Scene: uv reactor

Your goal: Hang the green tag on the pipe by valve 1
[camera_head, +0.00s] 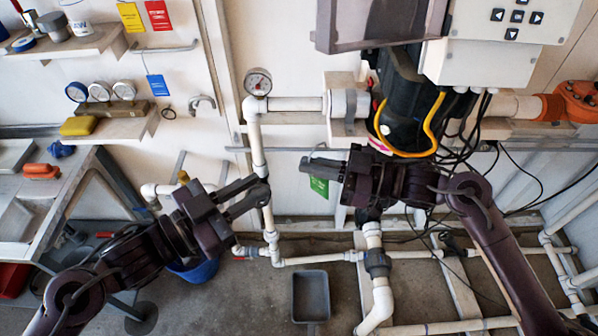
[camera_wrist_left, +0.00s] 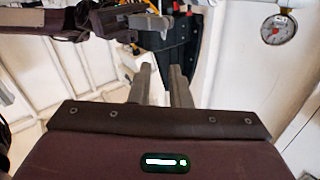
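The green tag (camera_head: 319,186) hangs just below the fingertips of my right gripper (camera_head: 312,165), which looks shut on it, in front of the white wall. My left gripper (camera_head: 261,186) is open and empty. In the head view its fingertips overlap the white vertical pipe (camera_head: 257,145); I cannot tell whether they touch it. The left wrist view shows its two fingers (camera_wrist_left: 159,88) apart with nothing between them. A small red valve handle (camera_head: 243,258) is low on the piping. I cannot read which valve is valve 1.
A pressure gauge (camera_head: 258,82) tops the vertical pipe. The dark reactor body (camera_head: 405,105) with a yellow hose and black cables is behind my right gripper. Yellow (camera_head: 130,15), red (camera_head: 158,14) and blue (camera_head: 157,85) tags hang on the left wall.

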